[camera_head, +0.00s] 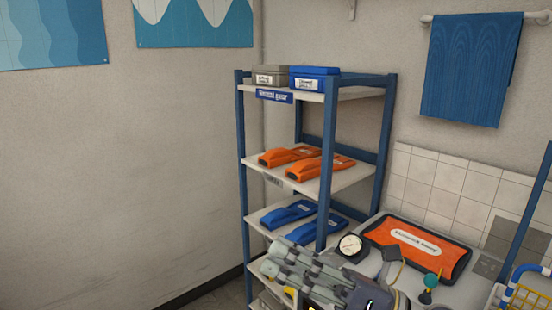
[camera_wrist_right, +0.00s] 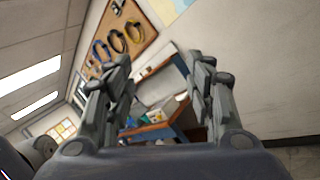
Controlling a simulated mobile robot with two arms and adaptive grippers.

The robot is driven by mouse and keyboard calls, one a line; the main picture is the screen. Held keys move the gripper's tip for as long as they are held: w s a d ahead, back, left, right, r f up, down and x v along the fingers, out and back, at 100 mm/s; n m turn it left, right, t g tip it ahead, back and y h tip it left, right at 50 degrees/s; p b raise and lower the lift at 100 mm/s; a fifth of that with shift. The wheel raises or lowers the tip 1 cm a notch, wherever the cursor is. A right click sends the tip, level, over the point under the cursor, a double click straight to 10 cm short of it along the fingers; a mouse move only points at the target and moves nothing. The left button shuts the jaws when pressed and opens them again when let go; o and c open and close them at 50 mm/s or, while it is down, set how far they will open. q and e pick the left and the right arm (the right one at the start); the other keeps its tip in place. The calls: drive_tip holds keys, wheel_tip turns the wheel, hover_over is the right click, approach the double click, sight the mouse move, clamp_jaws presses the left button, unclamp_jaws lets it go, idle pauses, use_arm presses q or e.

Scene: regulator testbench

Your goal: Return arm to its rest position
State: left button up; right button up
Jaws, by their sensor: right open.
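My right gripper (camera_head: 275,262) shows at the bottom of the head view, in front of the lower part of the blue shelf rack (camera_head: 245,170). Its grey fingers point to the left, and it hides part of the lower shelves. In the right wrist view my right gripper (camera_wrist_right: 160,82) has its two fingers well apart, with nothing between them. My left gripper is in neither view.
The rack holds blue items (camera_head: 290,213), orange items (camera_head: 325,165) and two boxes (camera_head: 314,77). To its right are a gauge (camera_head: 350,244), an orange-and-black tray (camera_head: 455,262) and a yellow-and-blue basket (camera_head: 527,297). The wall at left is bare below its posters.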

drive_tip(key=w+d+f+m+t+h, duration=0.25)
drive_tip(key=d+m+t+h, duration=0.35)
drive_tip(key=m, duration=0.5)
drive_tip(key=w+d+f+m+t+h, duration=0.1)
drive_tip(key=w+d+m+t+h, duration=0.4)
drive_tip(key=m+t, duration=0.45)
drive_tip(key=s+d+f+m+g+h, duration=0.2)
drive_tip(key=d+f+m+g+h, duration=0.25)
drive_tip(key=f+m, duration=0.35)
drive_tip(key=s+d+f+m+g+h, duration=0.2)
drive_tip(key=d+f+m+g+h, duration=0.15)
drive_tip(key=f+m+h, duration=0.5)
drive_tip(key=s+f+m+g+y, duration=0.4)
drive_tip(key=s+f+g, duration=0.7)
drive_tip(key=s+f, duration=1.1)
wheel_tip(320, 180, down, 26)
drive_tip(key=s+f+g, duration=0.1)
drive_tip(key=s, duration=0.2)
drive_tip(key=s+d+f+g, duration=0.1)
drive_tip(key=s+d+f, duration=0.2)
drive_tip(key=s+f, duration=1)
drive_tip(key=s, duration=0.2)
drive_tip(key=shift+s+f+h, duration=0.25)
drive_tip(key=shift+s+h, duration=0.05)
drive_tip(key=shift+s, duration=0.1)
drive_tip(key=shift+g, duration=0.25)
